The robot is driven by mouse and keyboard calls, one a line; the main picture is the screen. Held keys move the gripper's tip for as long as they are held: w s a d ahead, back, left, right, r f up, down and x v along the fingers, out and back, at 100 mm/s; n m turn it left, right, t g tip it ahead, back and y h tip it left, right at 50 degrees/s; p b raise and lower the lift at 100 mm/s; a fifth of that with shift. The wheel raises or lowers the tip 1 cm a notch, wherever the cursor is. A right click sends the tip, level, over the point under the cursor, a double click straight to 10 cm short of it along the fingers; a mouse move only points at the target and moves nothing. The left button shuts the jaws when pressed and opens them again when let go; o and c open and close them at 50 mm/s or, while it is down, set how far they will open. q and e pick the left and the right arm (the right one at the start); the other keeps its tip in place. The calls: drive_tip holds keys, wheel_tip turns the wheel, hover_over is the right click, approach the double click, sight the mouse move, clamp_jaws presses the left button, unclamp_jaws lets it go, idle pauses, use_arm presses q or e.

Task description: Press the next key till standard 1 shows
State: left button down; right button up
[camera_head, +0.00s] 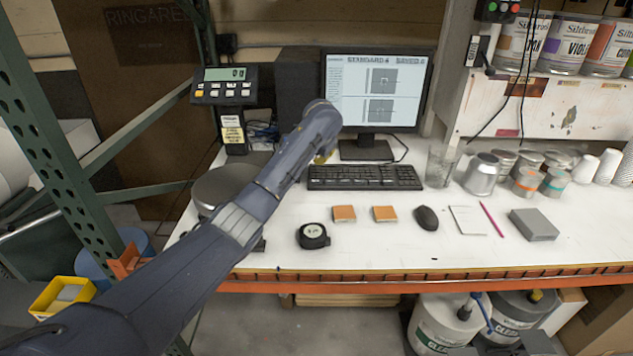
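My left arm comes in from the lower left and ends above the keyboard's left end. My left gripper (325,156) is mostly hidden behind the wrist; only a small yellowish part shows, and I cannot tell whether it touches a key. Its fingers cannot be made out. My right gripper is not in view. No key labels are legible on the keyboard.
A scale with a raised display (224,84) stands at the left, its round pan (215,187) partly behind my arm. A tape measure (313,236), two orange-brown blocks and a mouse (426,218) lie in front of the keyboard. A glass (439,166) and several cans stand right.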

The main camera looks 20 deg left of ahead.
sight(317, 182)
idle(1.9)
use_arm(q)
drive_tip(key=shift+d+r+m+t+h, duration=0.15)
drive_tip(key=shift+d+r+m+h, duration=0.1)
drive_tip(key=shift+r+m+h, duration=1)
drive_tip(key=shift+d+r+m+t+h, duration=0.2)
drive_tip(key=shift+r+m+h, duration=0.45)
drive_tip(key=shift+m, duration=1.1)
drive_tip(key=shift+f, duration=0.1)
drive_tip(key=shift+f, duration=4.3)
